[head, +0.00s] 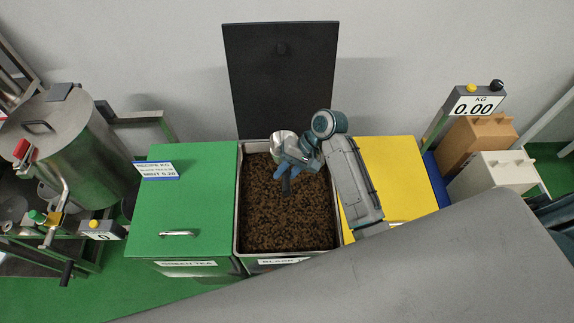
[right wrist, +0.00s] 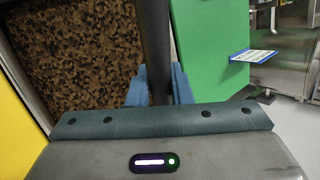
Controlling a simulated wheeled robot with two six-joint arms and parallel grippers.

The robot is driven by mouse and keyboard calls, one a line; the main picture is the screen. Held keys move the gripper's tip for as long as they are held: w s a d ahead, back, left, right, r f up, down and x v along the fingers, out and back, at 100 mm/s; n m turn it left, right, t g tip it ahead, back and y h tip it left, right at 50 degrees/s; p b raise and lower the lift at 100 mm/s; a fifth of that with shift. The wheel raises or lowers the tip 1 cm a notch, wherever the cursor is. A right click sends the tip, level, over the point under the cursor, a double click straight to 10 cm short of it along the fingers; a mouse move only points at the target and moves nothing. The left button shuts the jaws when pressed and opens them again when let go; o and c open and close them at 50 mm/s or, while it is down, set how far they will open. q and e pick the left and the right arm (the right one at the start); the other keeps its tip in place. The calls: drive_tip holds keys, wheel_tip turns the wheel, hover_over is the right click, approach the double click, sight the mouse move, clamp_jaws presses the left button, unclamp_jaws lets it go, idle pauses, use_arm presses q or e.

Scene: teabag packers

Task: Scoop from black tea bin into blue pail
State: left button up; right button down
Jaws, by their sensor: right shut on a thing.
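The black tea bin (head: 237,215) stands open in the middle of the head view, holding brown loose tea (head: 290,220). My right gripper (head: 284,172) is over the far part of this bin. In the right wrist view the dark handle (right wrist: 155,45) stands between the two blue fingers (right wrist: 160,85). I cannot tell what is in the bowl. I cannot make out the blue pail. My left gripper is not in view.
The black lid (head: 280,80) stands raised behind the bin. A closed green bin (head: 195,210) is on the left and a yellow one (head: 400,170) on the right. A scale display (head: 474,104) reads 0.00 near brown (head: 470,148) and white (head: 498,175) containers.

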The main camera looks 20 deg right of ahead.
wheel_tip(320, 180, down, 25)
drive_tip(key=b, duration=1.2)
idle(0.6)
